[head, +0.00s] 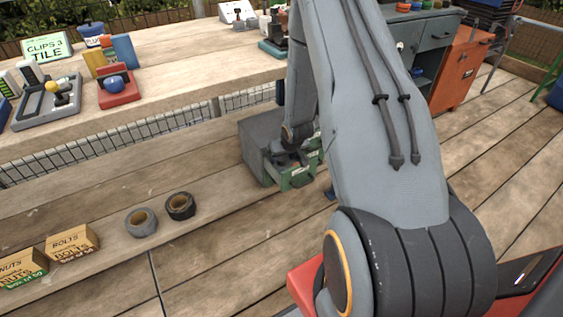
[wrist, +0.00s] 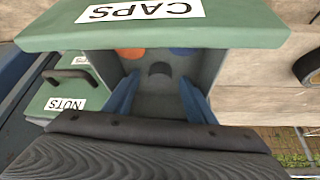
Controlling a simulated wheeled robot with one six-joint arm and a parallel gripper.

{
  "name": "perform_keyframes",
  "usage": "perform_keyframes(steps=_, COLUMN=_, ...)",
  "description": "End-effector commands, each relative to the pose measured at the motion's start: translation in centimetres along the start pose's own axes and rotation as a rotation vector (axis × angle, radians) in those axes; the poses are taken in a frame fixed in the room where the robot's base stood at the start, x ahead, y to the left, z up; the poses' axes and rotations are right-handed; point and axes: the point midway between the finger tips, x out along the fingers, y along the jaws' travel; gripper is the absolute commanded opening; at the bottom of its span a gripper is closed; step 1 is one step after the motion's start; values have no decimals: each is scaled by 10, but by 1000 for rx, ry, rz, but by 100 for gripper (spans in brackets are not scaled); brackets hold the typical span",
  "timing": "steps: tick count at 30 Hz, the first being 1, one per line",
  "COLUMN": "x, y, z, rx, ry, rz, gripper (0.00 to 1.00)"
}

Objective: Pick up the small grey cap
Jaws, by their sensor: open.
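The small grey cap (wrist: 160,69) shows in the wrist view as a dark rounded shape inside the open green drawer (wrist: 150,30) labelled CAPS. An orange cap (wrist: 131,53) and a blue cap (wrist: 182,51) lie farther toward the drawer front, partly hidden by its edge. My gripper (wrist: 159,92) is open. Its blue fingers are apart and reach toward the drawer, with the grey cap in the gap between them in the picture; touch cannot be told. In the head view my gripper (head: 288,160) is at the drawer (head: 298,178), and the caps are hidden.
A grey cabinet (head: 252,147) holds the drawer, under the workbench (head: 190,98). A NUTS drawer (wrist: 62,98) is beside it in the wrist view. Two tape rolls (head: 141,222) (head: 180,206) and a bolts box (head: 72,244) stand left of the cabinet. An orange cabinet (head: 459,72) stands right.

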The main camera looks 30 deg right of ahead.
Motion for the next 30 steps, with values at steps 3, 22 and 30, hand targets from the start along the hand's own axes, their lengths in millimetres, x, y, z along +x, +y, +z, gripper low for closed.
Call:
perform_keyframes(steps=3, x=3, y=0, z=-1, rx=0, ry=1, rz=0, gripper=51)
perform_keyframes(steps=22, x=2, y=0, z=0, rx=0, ry=0, rz=0, gripper=8)
perform_keyframes(steps=30, x=-10, y=2, z=3, rx=1, ry=0, rz=1, gripper=8)
